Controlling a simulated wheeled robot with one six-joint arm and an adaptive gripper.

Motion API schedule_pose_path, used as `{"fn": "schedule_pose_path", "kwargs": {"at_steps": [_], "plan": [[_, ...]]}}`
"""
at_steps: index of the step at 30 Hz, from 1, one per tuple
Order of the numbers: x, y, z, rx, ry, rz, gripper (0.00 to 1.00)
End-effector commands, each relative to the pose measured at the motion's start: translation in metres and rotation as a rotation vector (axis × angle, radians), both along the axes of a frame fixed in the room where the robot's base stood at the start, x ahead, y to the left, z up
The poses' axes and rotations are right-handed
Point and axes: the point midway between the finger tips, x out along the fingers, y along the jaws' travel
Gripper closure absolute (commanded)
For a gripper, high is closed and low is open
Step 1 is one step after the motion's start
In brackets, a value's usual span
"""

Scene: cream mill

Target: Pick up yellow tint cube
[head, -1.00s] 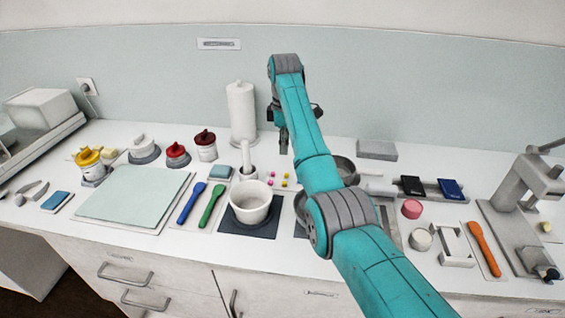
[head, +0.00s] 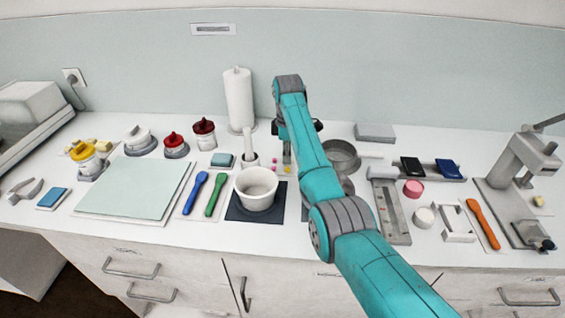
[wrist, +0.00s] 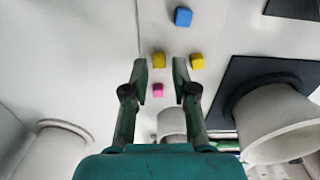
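My gripper (wrist: 160,66) is open in the wrist view, its two dark fingers apart with nothing held. A yellow cube (wrist: 158,60) shows between the fingertips, close to the left one; I cannot tell how far below them it lies. A second yellow cube (wrist: 197,61) lies just right of the right fingertip. A blue cube (wrist: 183,16) lies farther up the picture, and a pink cube (wrist: 157,90) shows between the fingers. In the head view my gripper (head: 284,155) points down behind the bowl, partly covering the small cubes.
A white bowl (head: 256,190) stands on a dark mat (head: 240,215) close to the cubes. A paper roll (head: 238,100) stands behind.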

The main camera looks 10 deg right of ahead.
Motion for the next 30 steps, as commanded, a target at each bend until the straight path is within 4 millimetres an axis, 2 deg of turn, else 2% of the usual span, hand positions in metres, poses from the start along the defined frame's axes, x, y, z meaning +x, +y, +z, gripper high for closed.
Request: {"fn": "schedule_pose_path", "kwargs": {"at_steps": [3, 9, 12, 13, 24, 30], "plan": [[-0.001, -0.006, -0.010, 0.000, 0.000, 0.000, 0.73], [-0.001, -0.006, -0.010, 0.000, -0.001, 0.001, 0.73], [-0.001, -0.006, -0.010, 0.000, -0.001, 0.001, 0.92], [-0.001, -0.005, -0.010, 0.000, -0.001, 0.001, 0.95], [-0.001, -0.005, -0.008, 0.000, -0.001, 0.000, 0.96], [0.002, 0.005, 0.015, 0.000, -0.004, 0.000, 0.96]]}}
